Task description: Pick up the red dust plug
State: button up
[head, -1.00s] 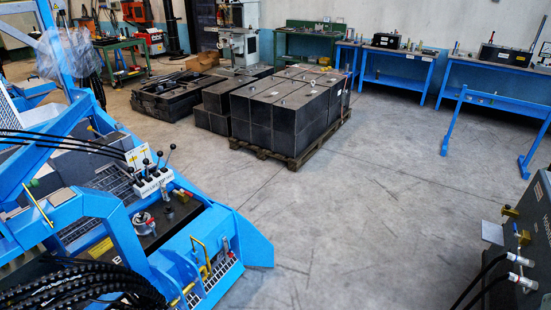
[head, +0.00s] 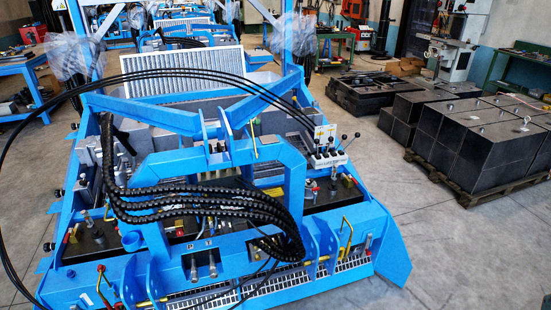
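I cannot make out the red dust plug for certain. A large blue machine (head: 215,165) fills the middle of the head view. It carries a few small red parts: one at its left side (head: 72,233), one on top of a yellow handle (head: 101,268) at the front left, and one beside the yellow lever (head: 368,241) at the front right. They are too small to tell whether one is a plug. Two metal hydraulic couplings (head: 203,266) stick out at the front middle. My gripper is not in view.
Black ribbed hoses (head: 190,203) loop over the machine's front, and thin black hoses arc above it. A lever block (head: 325,155) stands at its right. Dark blocks on a pallet (head: 470,192) stand at the right. Bare concrete floor (head: 450,260) lies at the lower right.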

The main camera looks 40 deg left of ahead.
aim_at(100, 266)
jog(key=u, duration=2.9)
jog(key=i+j+z, duration=0.15)
jog(key=i+j, duration=0.15)
jog(key=i+j+z, duration=0.15)
jog(key=i+j, duration=0.15)
jog(key=i+j+z, duration=0.1)
jog(key=i+j, duration=0.3)
jog(key=i+j+z, duration=0.15)
jog(key=i+j, duration=0.2)
jog(key=i+j+z, duration=0.15)
jog(key=i+j, duration=0.15)
jog(key=j, duration=0.15)
jog(key=i+j+z, duration=0.15)
jog(key=j, duration=0.3)
jog(key=i+j+z, duration=0.15)
jog(key=i+j, duration=0.2)
jog(key=j, duration=0.15)
jog(key=i+j+z, duration=0.1)
jog(key=j, duration=0.4)
jog(key=i, duration=0.1)
